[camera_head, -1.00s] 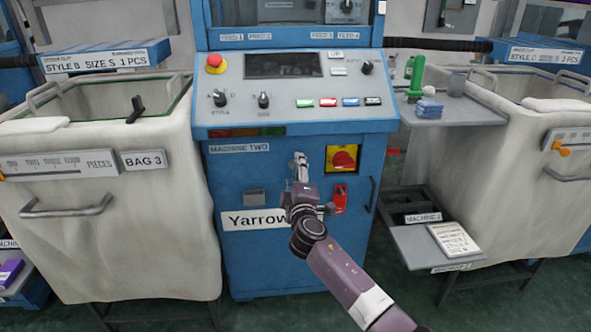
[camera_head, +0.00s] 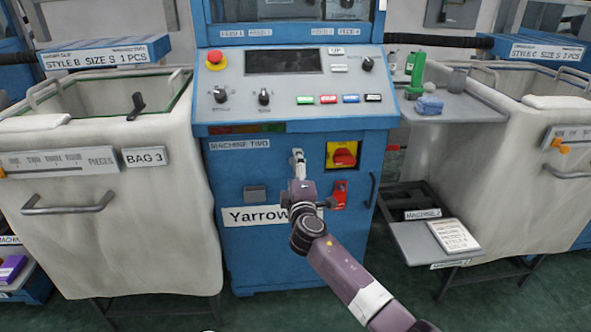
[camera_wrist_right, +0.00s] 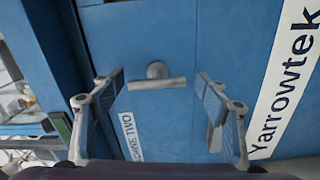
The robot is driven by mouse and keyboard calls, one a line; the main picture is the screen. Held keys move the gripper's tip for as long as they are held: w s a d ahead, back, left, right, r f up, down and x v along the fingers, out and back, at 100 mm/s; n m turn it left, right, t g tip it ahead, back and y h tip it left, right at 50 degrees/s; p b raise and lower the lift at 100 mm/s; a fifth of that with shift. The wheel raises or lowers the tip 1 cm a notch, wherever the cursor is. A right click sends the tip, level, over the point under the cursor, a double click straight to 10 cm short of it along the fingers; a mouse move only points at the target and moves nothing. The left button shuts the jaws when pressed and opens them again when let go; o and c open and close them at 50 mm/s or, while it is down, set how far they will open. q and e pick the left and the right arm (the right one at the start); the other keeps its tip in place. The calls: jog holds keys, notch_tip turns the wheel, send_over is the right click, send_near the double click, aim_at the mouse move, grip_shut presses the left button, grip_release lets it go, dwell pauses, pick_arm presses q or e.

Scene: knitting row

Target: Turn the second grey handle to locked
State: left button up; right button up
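A grey T-shaped handle (camera_wrist_right: 157,83) stands out from the blue front panel of machine two (camera_head: 225,175). In the right wrist view its bar lies across the picture, between my two fingers but touching neither as far as I can see. My right gripper (camera_head: 298,160) is open in front of the panel, left of the yellow and red switch; it also shows in the right wrist view (camera_wrist_right: 160,79). In the head view the gripper hides the handle. I cannot read any locked mark.
Right of my gripper are a yellow and red rotary switch (camera_head: 342,154), a red part (camera_head: 340,194) and a dark door pull (camera_head: 370,190). The control panel (camera_head: 290,128) juts out above. Fabric bins (camera_head: 100,240) flank the machine. A low grey shelf (camera_head: 405,245) stands right.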

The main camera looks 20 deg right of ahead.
jog(key=shift+s+r, duration=0.1)
jog(key=shift+s, duration=0.05)
jog(key=s+a, duration=0.2)
jog(key=s, duration=0.9)
jog(key=shift+s, duration=0.3)
